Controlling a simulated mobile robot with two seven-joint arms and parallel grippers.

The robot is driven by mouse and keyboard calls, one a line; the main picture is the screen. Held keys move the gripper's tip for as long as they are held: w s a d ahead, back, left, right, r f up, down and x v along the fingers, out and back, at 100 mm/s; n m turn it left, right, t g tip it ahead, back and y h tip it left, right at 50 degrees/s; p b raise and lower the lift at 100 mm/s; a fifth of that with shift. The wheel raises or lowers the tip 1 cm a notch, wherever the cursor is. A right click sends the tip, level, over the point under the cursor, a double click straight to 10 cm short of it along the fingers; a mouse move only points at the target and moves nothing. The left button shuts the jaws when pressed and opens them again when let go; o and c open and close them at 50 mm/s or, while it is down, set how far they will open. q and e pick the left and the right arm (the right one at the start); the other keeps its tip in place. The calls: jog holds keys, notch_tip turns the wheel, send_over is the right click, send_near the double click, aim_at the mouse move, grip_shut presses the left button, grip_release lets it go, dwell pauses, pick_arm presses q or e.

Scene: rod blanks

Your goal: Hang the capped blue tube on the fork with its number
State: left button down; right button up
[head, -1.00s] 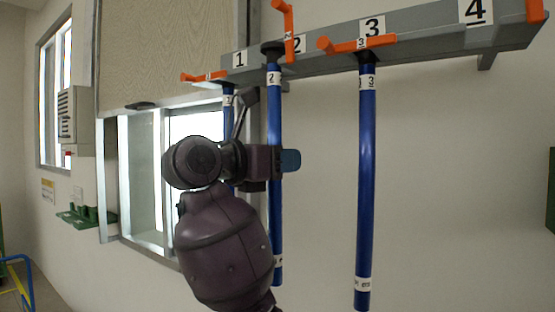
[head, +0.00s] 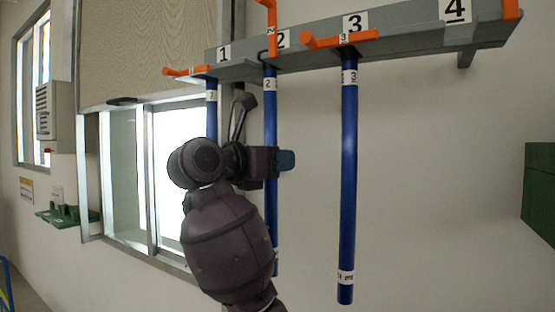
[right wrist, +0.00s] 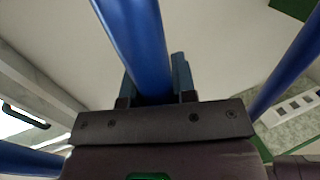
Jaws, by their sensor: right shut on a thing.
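The blue tube labelled 2 (head: 270,125) hangs upright in the head view, with its top at the lower edge of the grey rail (head: 400,38) by the number 2. Its cap cannot be made out clearly. The orange piece at fork 2 (head: 271,20) stands upright. My right gripper (head: 284,161) is shut around the tube's middle; the right wrist view shows the tube (right wrist: 135,40) between the fingers (right wrist: 158,88). Tube 3 (head: 348,170) and tube 1 (head: 211,108) hang under their numbers, with orange pieces lying across. My left gripper is not in view.
Tube 3 hangs a short way right of the held tube, and tube 1 close on the left, partly behind my arm. The number 4 place (head: 456,10) has no tube below it. A window (head: 180,150) is behind; a green box (head: 538,190) is at right.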

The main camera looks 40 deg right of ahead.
jog(key=shift+f, duration=0.1)
jog(key=o, duration=1)
jog(key=shift+a, duration=0.1)
